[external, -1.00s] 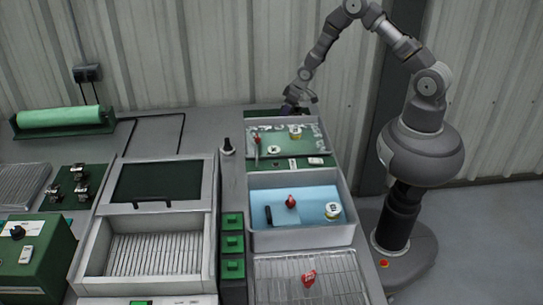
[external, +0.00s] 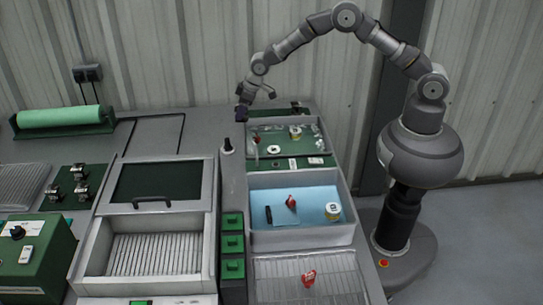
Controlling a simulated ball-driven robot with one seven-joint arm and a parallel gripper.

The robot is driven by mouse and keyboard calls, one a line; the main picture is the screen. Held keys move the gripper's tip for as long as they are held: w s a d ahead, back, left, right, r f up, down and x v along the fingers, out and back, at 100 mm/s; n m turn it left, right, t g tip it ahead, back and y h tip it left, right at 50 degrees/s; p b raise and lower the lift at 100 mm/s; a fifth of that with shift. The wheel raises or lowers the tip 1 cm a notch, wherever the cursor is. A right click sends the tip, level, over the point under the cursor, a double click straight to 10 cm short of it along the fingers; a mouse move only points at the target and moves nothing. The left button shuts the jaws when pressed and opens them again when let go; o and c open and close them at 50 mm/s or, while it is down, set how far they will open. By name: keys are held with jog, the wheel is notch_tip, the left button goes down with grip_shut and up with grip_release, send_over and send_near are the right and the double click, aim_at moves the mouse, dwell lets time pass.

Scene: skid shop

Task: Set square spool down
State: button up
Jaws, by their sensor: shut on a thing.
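My gripper (external: 242,112) is at the back left corner of the grey tray with the green floor (external: 322,135), above the bench. It is shut on a small dark purplish, blocky thing, which I take to be the square spool; jaws and spool are too small and dark to tell apart clearly. I cannot tell whether the spool touches anything below. A round spool with a yellowish side (external: 296,132) stands in the green-floored tray, with a white ring (external: 274,149) nearer the front.
A grey bin with a blue floor (external: 310,236) holds a red thing (external: 291,202), a white-topped round spool (external: 333,211) and a dark bar (external: 268,214). A wire rack (external: 335,283) with a red item is in front. A black knob (external: 227,145) stands left of the green-floored tray.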

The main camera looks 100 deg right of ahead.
jog(key=w+a+r+n+b, duration=0.1)
jog(key=w+a, duration=0.2)
jog(key=a, duration=0.3)
jog(key=w+a+r+n, duration=0.1)
jog(key=w+a+r, duration=0.1)
jog(key=w+a, duration=0.3)
jog(key=shift+y, duration=0.4)
jog(key=f+b, duration=0.1)
jog(key=f, duration=0.3)
jog(key=s+a+f+b, duration=0.1)
jog(key=f+b, duration=0.1)
jog(key=f, duration=0.2)
jog(key=f+b, duration=0.1)
jog(key=f, duration=0.3)
jog(key=shift+s+a+f, duration=0.15)
jog(key=shift+s+f, duration=0.05)
jog(key=shift+f+b, duration=0.95)
jog(key=shift+f, duration=1.55)
jog(key=shift+f, duration=0.15)
jog(key=o, duration=1.3)
jog(key=p+v, duration=0.4)
jog(key=v, duration=0.8)
